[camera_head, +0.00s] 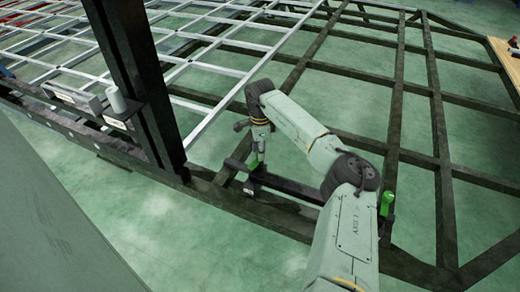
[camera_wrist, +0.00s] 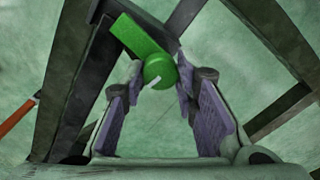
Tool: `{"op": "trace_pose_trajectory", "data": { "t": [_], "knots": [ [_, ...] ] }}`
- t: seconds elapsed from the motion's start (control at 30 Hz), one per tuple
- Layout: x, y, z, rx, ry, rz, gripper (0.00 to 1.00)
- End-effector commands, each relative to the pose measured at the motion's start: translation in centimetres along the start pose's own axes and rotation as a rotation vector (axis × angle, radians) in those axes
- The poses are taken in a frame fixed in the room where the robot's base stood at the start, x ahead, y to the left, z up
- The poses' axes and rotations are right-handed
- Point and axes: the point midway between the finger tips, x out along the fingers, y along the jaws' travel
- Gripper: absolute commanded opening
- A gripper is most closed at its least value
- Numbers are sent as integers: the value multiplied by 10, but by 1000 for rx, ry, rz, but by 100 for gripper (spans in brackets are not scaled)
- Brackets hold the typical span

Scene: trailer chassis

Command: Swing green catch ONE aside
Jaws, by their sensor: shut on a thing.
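A green catch (camera_wrist: 140,38) with a flat arm and a round knob end (camera_wrist: 159,70) shows in the wrist view. My gripper (camera_wrist: 160,76) is shut on its knob end, with a purple-padded finger on each side. In the head view my gripper (camera_head: 257,152) points down at this catch (camera_head: 253,165), beside a dark frame bar, and partly hides it. A second green catch (camera_head: 387,204) stands upright to the right, just past my arm. I cannot read a number on either catch. A dark bar (camera_head: 285,186) runs between them, partly behind my arm.
A thick dark post (camera_head: 135,75) rises left of my gripper. A bracket with a grey cylinder (camera_head: 117,100) stands beside it. Dark chassis beams (camera_head: 395,110) and a light grid (camera_head: 220,70) lie over the green floor. A wooden board (camera_head: 505,65) is at the far right.

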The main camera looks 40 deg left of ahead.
Motion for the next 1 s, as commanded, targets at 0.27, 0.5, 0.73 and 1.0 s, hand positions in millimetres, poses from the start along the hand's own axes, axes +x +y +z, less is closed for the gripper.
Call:
{"op": "trace_pose_trajectory", "data": {
  "t": [0.27,0.5,0.73,1.0],
  "knots": [
    [-2,0,-1,257,2,-1,0],
    [-2,0,-1,485,1,0,0],
    [-2,0,-1,703,1,-1,0],
    [-2,0,-1,958,1,-1,0]
  ]
}}
